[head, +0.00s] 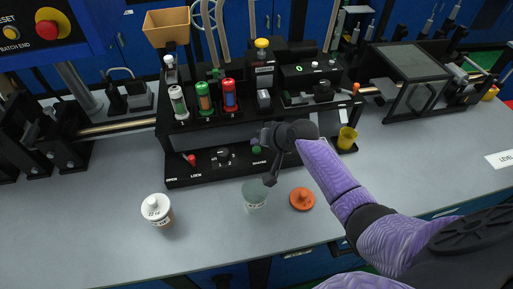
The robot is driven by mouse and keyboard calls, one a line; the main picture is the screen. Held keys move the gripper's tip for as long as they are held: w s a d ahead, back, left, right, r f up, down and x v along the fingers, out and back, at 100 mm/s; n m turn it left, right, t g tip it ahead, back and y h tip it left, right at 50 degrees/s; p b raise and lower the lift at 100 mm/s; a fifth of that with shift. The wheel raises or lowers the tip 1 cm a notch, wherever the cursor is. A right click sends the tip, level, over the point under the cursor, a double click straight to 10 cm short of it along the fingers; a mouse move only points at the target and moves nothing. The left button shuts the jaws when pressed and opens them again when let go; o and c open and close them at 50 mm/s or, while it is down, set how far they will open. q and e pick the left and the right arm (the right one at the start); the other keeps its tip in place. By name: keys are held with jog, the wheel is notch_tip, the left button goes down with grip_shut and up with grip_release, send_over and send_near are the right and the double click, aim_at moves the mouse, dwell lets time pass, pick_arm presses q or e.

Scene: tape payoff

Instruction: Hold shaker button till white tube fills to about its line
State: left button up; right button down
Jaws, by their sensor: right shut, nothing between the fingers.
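The white tube (178,103) stands upright at the left end of the black station, beside a green tube (204,97) and a red and blue tube (230,95). Its fill level and line are too small to read. The green shaker button (257,150) is on the station's low front panel, above the word SHAKER. My right gripper (269,178) is shut and empty, pointing down just in front and to the right of the button. I cannot tell whether it touches the panel. My left gripper is not in view.
On the grey bench (110,210) stand a white-capped jar (157,209), a greenish clear container (254,193) and an orange lid (302,199). A yellow cup (347,138) stands right of my gripper. The front left bench is clear.

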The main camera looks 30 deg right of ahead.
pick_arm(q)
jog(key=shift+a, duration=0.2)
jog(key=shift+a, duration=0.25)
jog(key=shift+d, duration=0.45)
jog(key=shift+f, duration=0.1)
pick_arm(e)
jog(key=shift+f, duration=0.1)
jog(key=shift+f, duration=0.3)
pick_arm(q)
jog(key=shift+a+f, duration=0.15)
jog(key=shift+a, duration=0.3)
